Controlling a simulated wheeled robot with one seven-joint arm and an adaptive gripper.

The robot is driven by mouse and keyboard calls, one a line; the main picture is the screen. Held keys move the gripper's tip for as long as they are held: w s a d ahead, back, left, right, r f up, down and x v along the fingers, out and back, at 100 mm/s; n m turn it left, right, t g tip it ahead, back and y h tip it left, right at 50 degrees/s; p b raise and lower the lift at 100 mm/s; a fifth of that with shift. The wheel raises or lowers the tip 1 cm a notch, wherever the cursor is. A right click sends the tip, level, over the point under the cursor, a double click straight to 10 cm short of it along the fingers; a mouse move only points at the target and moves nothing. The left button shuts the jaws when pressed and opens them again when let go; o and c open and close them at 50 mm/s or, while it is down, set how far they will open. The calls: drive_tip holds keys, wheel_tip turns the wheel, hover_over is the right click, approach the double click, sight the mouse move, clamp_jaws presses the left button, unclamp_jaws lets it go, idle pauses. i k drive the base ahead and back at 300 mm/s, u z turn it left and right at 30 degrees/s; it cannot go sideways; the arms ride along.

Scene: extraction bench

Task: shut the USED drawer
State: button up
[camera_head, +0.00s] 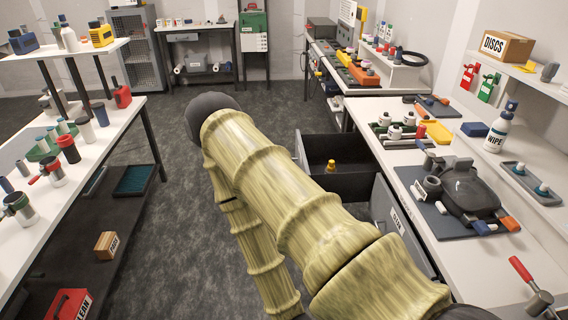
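A dark drawer (343,181) stands pulled out from under the right-hand bench, with its open top showing. A small yellow-orange object (331,166) sits inside it. No label shows on this drawer, so I cannot read whether it is the USED one. Nearer, a grey panel under the same bench (385,205) carries a white label (397,221) that seems to read CLEAN; my arm hides part of it. My arm, in a yellow-green ribbed sleeve, crosses the middle of the view and bends back down at its far end. My gripper is not in view.
The right bench holds a dark device on a grey mat (437,224), a WIPE bottle (499,130) and a yellow tray (436,131). A left bench (84,182) holds several bottles and jars. Grey floor (185,210) lies clear between the benches.

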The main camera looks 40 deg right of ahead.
sight(357, 167)
drive_tip(key=i, duration=0.75)
drive_tip(key=z, duration=1.55)
drive_tip(key=k, duration=0.5)
drive_tip(key=u, duration=0.85)
drive_tip(key=i, duration=1.8)
drive_tip(key=z, duration=0.55)
